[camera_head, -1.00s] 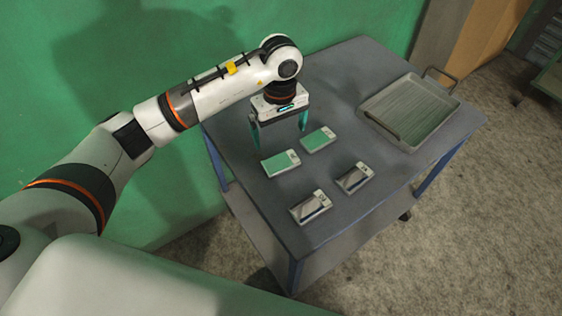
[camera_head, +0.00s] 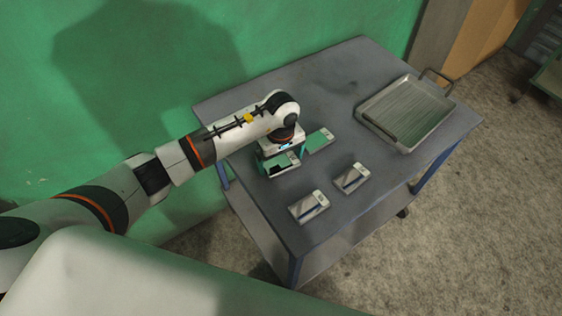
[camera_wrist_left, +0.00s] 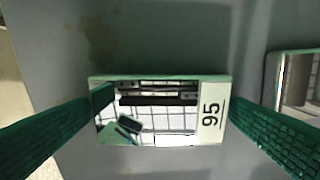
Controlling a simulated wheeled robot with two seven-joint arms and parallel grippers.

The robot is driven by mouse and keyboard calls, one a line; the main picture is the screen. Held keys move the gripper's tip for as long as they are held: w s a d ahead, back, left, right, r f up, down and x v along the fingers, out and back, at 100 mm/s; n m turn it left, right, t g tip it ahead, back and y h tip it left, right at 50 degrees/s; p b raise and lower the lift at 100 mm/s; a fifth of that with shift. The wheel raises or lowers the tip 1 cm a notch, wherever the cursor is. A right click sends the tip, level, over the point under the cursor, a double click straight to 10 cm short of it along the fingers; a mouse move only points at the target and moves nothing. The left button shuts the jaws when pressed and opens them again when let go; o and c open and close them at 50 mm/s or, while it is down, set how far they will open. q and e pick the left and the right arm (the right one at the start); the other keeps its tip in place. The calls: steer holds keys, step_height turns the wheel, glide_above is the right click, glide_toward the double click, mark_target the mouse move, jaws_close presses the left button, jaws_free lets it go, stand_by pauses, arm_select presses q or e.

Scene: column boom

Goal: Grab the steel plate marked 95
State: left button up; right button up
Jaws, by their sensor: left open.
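The steel plate marked 95 (camera_wrist_left: 155,108) lies on the table in the left wrist view, a mirror-like plate with a white label strip at its right end. My left gripper (camera_wrist_left: 165,125) is open, with one green finger at each end of the plate; I cannot tell if they touch it. In the head view my left gripper (camera_head: 279,166) is low over the table and largely covers this plate (camera_head: 281,165). My right gripper is not in view.
A similar plate (camera_head: 320,139) lies close by to the right; part of it shows in the wrist view (camera_wrist_left: 297,80). Two more plates (camera_head: 309,206) (camera_head: 351,178) lie nearer the front. A metal tray (camera_head: 440,118) stands at the table's right. The table's back (camera_head: 330,70) is clear.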

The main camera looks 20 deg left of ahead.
arm_select(q)
steer(key=c, duration=1.1)
steer(key=shift+w+r, duration=0.1)
steer(key=shift+c, duration=0.3)
